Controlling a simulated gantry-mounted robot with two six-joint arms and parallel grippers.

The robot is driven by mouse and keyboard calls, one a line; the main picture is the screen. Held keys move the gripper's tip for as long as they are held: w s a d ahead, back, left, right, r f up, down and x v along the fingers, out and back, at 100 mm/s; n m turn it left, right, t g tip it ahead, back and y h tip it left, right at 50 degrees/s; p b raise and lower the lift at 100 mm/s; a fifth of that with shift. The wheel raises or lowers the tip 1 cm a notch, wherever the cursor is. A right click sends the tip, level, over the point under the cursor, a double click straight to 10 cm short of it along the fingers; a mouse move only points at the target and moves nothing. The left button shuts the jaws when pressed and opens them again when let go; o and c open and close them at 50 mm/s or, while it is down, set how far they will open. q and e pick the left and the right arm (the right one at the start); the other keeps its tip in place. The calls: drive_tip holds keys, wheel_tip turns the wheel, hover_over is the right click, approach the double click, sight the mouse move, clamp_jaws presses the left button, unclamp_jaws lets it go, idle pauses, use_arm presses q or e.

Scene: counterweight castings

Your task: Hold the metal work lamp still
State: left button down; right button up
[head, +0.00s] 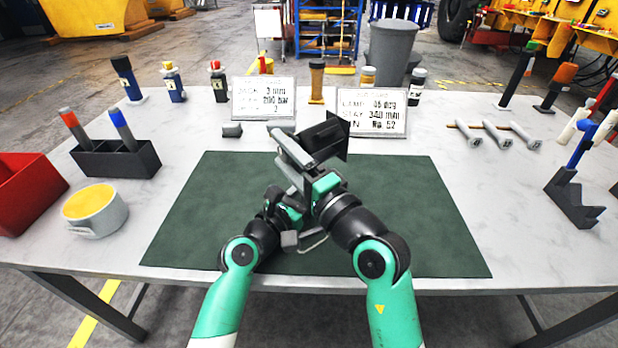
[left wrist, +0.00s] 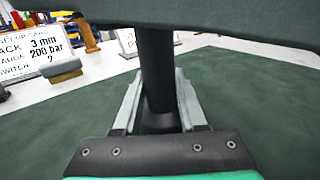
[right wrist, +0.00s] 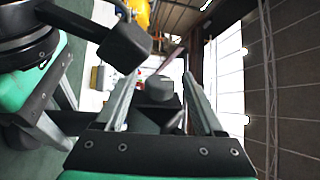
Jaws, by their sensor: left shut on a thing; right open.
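The metal work lamp (head: 328,141) shows its dark, square, flared head above the green mat, tilted, in the head view. In the left wrist view its dark upright post (left wrist: 157,65) stands between my left gripper's fingers (left wrist: 155,100), which are shut on it. My right gripper (head: 287,152) is open beside the lamp head. In the right wrist view, a dark round knob-like part (right wrist: 160,90) lies between its parted fingers (right wrist: 163,85); I cannot tell whether they touch it.
The green mat (head: 420,215) is clear around the arms. Two printed cards (head: 263,98) stand behind it. A black holder (head: 115,158), yellow-topped tub (head: 93,210) and red bin (head: 25,190) stand left. Grey rods (head: 495,134) and a dark stand (head: 572,198) are right.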

use_arm(q)
drive_tip(key=shift+r, duration=0.15)
use_arm(e)
drive_tip(key=v, duration=0.8)
drive_tip(key=shift+s+d, duration=0.2)
drive_tip(key=shift+s, duration=0.05)
drive_tip(key=shift+f, duration=0.1)
use_arm(q)
drive_tip(key=shift+c, duration=1.9)
unclamp_jaws()
